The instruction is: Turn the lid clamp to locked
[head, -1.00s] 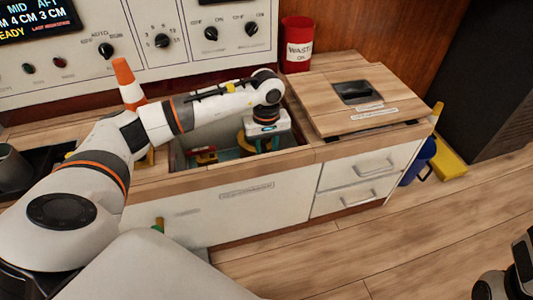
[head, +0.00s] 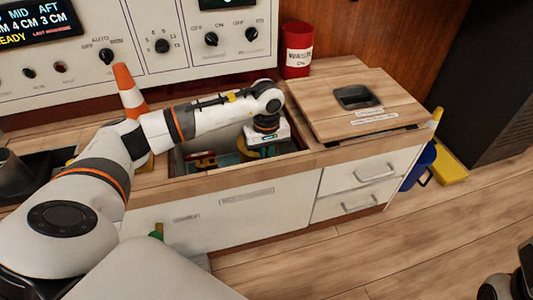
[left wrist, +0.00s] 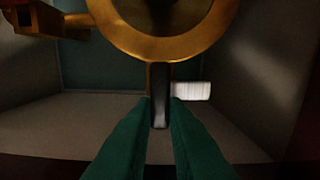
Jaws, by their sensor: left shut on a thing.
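In the left wrist view the green fingers of my left gripper (left wrist: 160,104) are shut on a narrow dark handle (left wrist: 160,82). The handle stands below a round brass ring (left wrist: 148,47), and together they look like the lid clamp. Part of a yellow piece (head: 243,147) shows beside the gripper in the head view. Whether the clamp is locked cannot be told. My right gripper's fingers are not seen.
A red and brass fitting (head: 202,158) lies to the left in the compartment. A wooden lid (head: 315,100) with a black recess covers the bench's right part. A traffic cone (head: 129,90) and a red waste bin (head: 297,50) stand behind. The compartment walls are close around the gripper.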

